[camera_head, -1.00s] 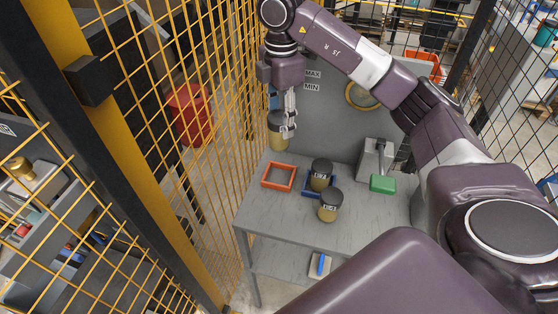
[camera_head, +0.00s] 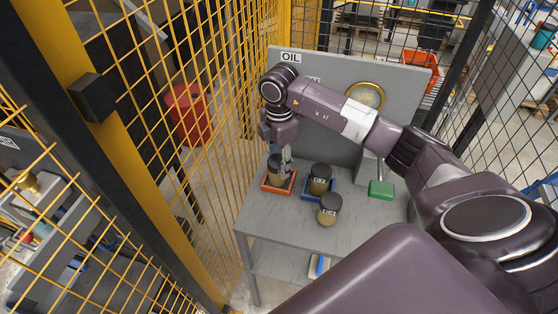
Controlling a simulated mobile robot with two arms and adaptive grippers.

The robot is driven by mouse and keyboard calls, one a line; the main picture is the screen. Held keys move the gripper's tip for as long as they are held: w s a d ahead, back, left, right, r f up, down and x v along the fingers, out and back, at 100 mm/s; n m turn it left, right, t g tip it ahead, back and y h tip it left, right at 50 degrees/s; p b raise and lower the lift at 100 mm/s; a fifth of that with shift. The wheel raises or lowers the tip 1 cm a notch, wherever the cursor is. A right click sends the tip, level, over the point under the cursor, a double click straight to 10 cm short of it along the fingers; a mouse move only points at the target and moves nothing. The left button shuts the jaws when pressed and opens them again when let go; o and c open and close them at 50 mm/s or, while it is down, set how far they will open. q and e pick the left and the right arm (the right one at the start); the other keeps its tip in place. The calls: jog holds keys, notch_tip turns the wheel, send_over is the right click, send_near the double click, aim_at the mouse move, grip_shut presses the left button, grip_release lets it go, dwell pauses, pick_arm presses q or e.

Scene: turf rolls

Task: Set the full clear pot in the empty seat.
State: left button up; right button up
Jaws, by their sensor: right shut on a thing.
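My right gripper (camera_head: 286,158) is shut on a clear pot (camera_head: 279,178) with a dark lid and tan contents. This pot is upright inside the outline of the orange-red square seat (camera_head: 268,188) on the grey table. I cannot tell whether its base touches the table. A similar pot (camera_head: 319,184) stands in the blue square seat (camera_head: 306,194). A third similar pot (camera_head: 328,215) stands on the bare table in front of the blue seat. My left gripper is not in view.
A green block (camera_head: 381,190) lies at the table's right, by a grey stand partly hidden by my arm. A grey back panel (camera_head: 335,125) with a brass-rimmed gauge (camera_head: 366,95) rises behind. Yellow mesh fencing (camera_head: 215,130) runs close along the left. The table's front left is clear.

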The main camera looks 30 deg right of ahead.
jog(key=shift+f, duration=0.2)
jog(key=o, duration=1.5)
jog(key=shift+c, duration=0.2)
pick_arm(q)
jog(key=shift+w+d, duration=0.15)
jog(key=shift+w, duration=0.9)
pick_arm(e)
jog(key=shift+r, duration=0.1)
jog(key=shift+r, duration=0.45)
notch_tip(320, 180, up, 10)
jog(key=b, duration=0.3)
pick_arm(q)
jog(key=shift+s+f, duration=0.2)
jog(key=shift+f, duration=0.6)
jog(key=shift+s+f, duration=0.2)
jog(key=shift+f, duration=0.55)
pick_arm(e)
jog(key=shift+r, duration=0.7)
